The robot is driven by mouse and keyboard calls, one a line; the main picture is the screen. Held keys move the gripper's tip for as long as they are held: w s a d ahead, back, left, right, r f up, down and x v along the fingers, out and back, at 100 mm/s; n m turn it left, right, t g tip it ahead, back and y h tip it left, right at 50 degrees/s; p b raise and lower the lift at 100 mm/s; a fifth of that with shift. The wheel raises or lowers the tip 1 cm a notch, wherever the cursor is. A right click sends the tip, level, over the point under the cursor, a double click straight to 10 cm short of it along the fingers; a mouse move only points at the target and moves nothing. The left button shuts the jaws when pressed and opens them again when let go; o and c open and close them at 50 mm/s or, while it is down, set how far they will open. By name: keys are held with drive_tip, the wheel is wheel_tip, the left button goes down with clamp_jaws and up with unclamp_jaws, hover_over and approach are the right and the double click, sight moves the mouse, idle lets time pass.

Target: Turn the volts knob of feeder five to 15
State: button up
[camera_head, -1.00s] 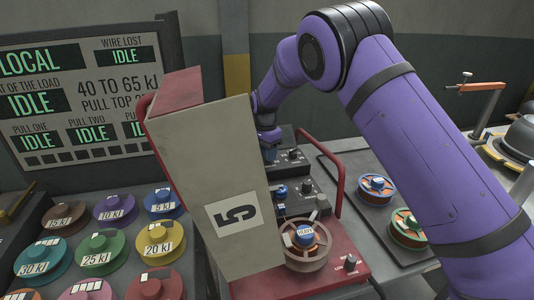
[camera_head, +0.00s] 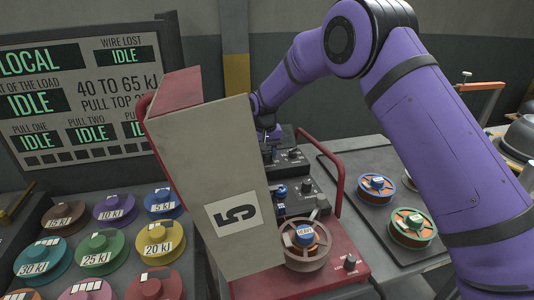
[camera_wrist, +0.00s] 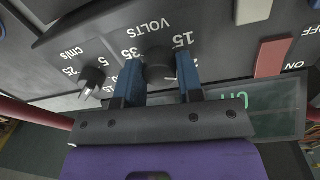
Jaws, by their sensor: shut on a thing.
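Feeder five (camera_head: 240,165) is a red and grey unit with a raised grey cover marked 5, seen in the head view. In the wrist view, its black volts knob (camera_wrist: 159,66) sits under the label VOLTS, between the marks 35 and 15, which appear inverted. My gripper (camera_wrist: 160,80) has its two blue fingers on either side of the volts knob and is shut on it. The knob's pointer cannot be made out. In the head view my gripper (camera_head: 270,135) is small and partly hidden behind the cover, at the back control panel.
A cm/s knob (camera_wrist: 92,80) is beside the volts knob. A red switch (camera_wrist: 271,57) and a green display (camera_wrist: 250,105) are on the other side. A red handle rail (camera_head: 338,175) and a wire spool (camera_head: 306,243) stand in front of the panel.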

sight(267, 155)
drive_tip(key=n, duration=0.5)
drive_tip(key=shift+n, duration=0.3)
drive_tip(key=shift+d+n+t, duration=0.1)
drive_tip(key=shift+n+t, duration=0.2)
drive_tip(key=shift+n, duration=2)
drive_tip(key=o, duration=0.9)
drive_tip(key=shift+r, duration=0.1)
drive_tip(key=r, duration=1)
drive_tip(key=shift+s+r, duration=0.2)
drive_tip(key=shift+r, duration=0.1)
drive_tip(key=shift+r, duration=0.1)
